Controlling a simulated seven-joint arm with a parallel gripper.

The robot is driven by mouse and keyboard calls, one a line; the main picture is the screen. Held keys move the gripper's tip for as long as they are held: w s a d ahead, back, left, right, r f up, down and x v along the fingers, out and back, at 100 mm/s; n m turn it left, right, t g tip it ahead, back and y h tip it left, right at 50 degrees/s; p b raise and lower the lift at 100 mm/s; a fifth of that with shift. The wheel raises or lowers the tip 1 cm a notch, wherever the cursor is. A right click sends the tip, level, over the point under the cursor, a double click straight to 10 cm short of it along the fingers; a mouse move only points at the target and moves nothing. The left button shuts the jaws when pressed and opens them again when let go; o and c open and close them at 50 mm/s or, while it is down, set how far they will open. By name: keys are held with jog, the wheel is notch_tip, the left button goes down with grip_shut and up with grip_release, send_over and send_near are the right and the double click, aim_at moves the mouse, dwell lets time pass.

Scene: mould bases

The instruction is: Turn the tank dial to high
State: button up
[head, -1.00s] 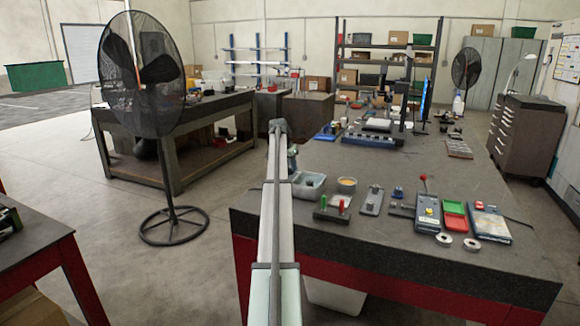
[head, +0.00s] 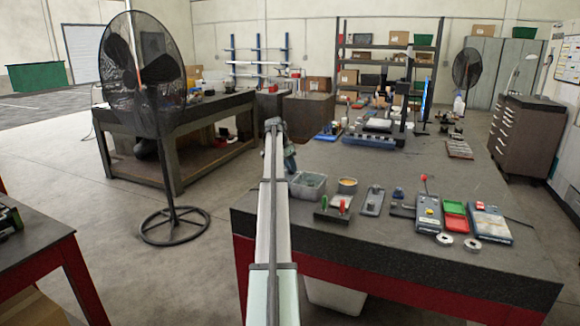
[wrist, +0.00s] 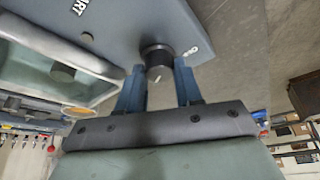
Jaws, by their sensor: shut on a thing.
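In the wrist view, a round black dial (wrist: 156,56) stands out from a blue-grey panel (wrist: 125,25). My gripper (wrist: 157,80) has its two blue fingers on either side of the dial and is shut on it. A small pale mark shows on the dial. White lettering beside the dial is partly cut off and hard to read. The panel adjoins a grey tank (wrist: 25,45) with a cloudy inside. In the head view, the tank (head: 308,187) is a grey tub at the bench's left edge; my arm hides the dial and the fingertips there.
On the bench (head: 330,160), a block with green and red handles (head: 332,210), a round tin (head: 347,186), and red and green trays (head: 455,216) lie right of the tank. A standing fan (head: 140,75) is on the floor to the left. Open floor lies between fan and bench.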

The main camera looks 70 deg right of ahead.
jog(key=o, duration=1)
jog(key=shift+r, duration=0.1)
jog(key=v, duration=1.3)
jog(key=shift+w+a+r, duration=0.1)
jog(key=shift+w+r, duration=0.05)
jog(key=shift+r, duration=0.15)
